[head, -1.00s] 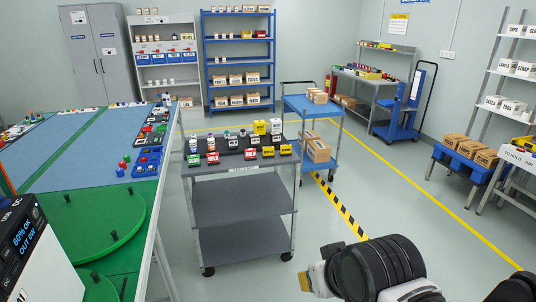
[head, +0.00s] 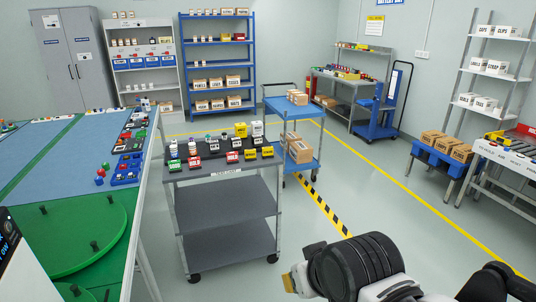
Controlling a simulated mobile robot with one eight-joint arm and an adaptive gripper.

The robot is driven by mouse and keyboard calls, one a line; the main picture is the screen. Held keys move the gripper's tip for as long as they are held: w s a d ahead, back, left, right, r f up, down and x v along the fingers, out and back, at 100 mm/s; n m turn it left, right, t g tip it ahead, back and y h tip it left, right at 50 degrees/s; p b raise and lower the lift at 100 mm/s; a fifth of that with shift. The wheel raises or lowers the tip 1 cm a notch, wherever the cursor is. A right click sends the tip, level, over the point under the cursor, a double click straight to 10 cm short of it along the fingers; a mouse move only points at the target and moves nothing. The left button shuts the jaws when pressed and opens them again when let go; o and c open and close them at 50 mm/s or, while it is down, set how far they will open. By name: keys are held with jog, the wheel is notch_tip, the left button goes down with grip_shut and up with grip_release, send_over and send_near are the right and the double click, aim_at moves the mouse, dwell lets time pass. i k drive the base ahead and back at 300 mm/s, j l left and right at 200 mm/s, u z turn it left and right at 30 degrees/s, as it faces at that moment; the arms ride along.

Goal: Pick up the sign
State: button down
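Several small block-like signs stand on the top of a dark grey cart (head: 222,188) in the head view. A green one (head: 174,165) is at the left end of the front row. Red ones (head: 194,162) (head: 231,157) and yellow ones (head: 251,154) (head: 267,152) stand to its right. Their lettering is too small to read, and I cannot tell which is the task's sign. My gripper (head: 288,283) shows only as a tan tip at the lower middle, in front of the cart and well apart from it. Its fingers are not clear.
A blue cart (head: 291,113) with cardboard boxes stands behind the grey cart. A bench with a blue mat (head: 60,150) and a green turntable (head: 85,235) is at the left. Open floor (head: 400,200) lies to the right, with a yellow-black stripe.

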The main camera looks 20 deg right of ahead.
aim_at(232, 156)
jog(key=i+l+u, duration=0.35)
jog(key=i, duration=0.55)
jog(key=i+l+u, duration=0.35)
jog(key=i, duration=0.5)
jog(key=i+l+u, duration=0.35)
jog(key=i+l, duration=0.45)
